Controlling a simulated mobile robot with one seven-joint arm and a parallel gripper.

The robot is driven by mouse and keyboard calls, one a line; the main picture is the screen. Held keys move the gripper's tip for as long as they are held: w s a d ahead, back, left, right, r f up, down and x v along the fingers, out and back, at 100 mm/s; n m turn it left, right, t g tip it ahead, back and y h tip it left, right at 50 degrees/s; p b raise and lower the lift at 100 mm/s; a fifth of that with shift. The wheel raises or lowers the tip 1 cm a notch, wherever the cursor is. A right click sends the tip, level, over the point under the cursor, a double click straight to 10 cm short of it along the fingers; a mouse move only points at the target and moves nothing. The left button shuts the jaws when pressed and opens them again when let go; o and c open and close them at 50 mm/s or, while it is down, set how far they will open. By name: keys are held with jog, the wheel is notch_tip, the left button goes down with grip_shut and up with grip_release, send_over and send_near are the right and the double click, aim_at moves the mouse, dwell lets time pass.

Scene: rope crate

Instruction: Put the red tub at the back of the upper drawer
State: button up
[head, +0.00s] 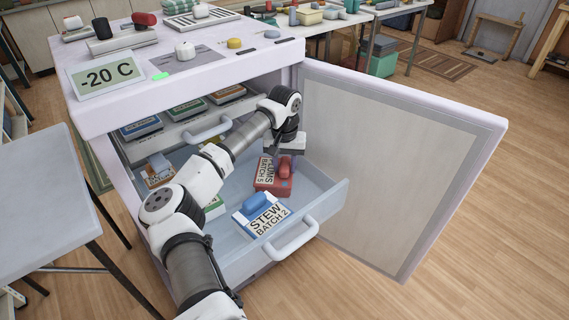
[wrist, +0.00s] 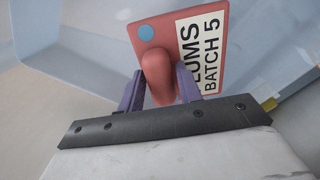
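The red tub (head: 272,186), labelled "PLUMS BATCH 5", is over the right part of the pulled-out lower drawer (head: 330,205). I cannot tell whether its base touches the drawer floor. My gripper (head: 284,160) is above it. In the wrist view the gripper's purple fingers (wrist: 160,88) press on both sides of the red tub's rounded handle (wrist: 157,72), with the lid and label showing beyond. The upper drawer (head: 180,133) sits further back, mostly inside the freezer, with its handle (head: 208,131) in front and several labelled tubs inside.
A white "STEW BATCH 2" tub (head: 265,223) with a blue handle lies at the lower drawer's front. Other tubs (head: 158,172) are on its left, partly hidden by my arm. The freezer door (head: 390,150) stands open at the right. A grey table (head: 45,200) is at the left.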

jog(key=shift+o, duration=1.2)
notch_tip(320, 180, up, 12)
jog(key=shift+r, duration=0.2)
jog(key=shift+c, duration=0.4)
dwell(0.4)
